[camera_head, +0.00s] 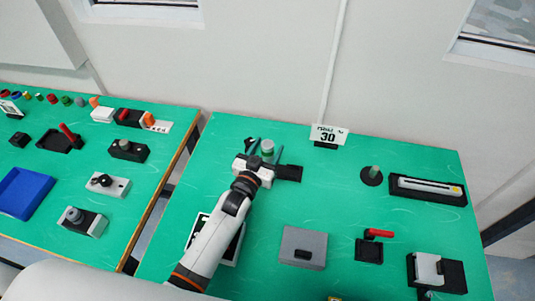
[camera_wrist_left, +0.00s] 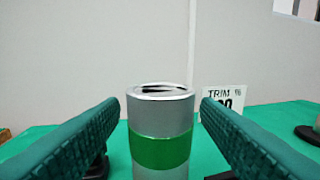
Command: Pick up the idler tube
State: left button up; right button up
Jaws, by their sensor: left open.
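The idler tube, a grey cylinder with a green band (camera_wrist_left: 160,150), stands upright in the middle of the left wrist view. It also shows as a small grey and green upright piece in the head view (camera_head: 267,147). My left gripper (camera_head: 264,154) is open, with one finger on each side of the tube. In the left wrist view a strip of background shows between the tube and each finger (camera_wrist_left: 160,103), so I see no grip on it. The tube's foot is hidden. My right gripper is not in view.
A "30" sign (camera_head: 328,135) stands behind, right of the tube. On the same green table (camera_head: 325,205) are a dark round base with a peg (camera_head: 371,175), a black tray (camera_head: 428,190), a grey box (camera_head: 303,244) and a red-handled block (camera_head: 369,249). Open tabletop lies between them.

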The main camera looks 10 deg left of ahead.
pick_arm(q)
jog(key=shift+w+d, duration=0.1)
jog(key=shift+w, duration=0.15)
jog(key=c, duration=1.1)
jog(key=shift+c, duration=0.2)
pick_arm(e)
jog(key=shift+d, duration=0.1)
pick_arm(q)
jog(key=shift+r, duration=0.1)
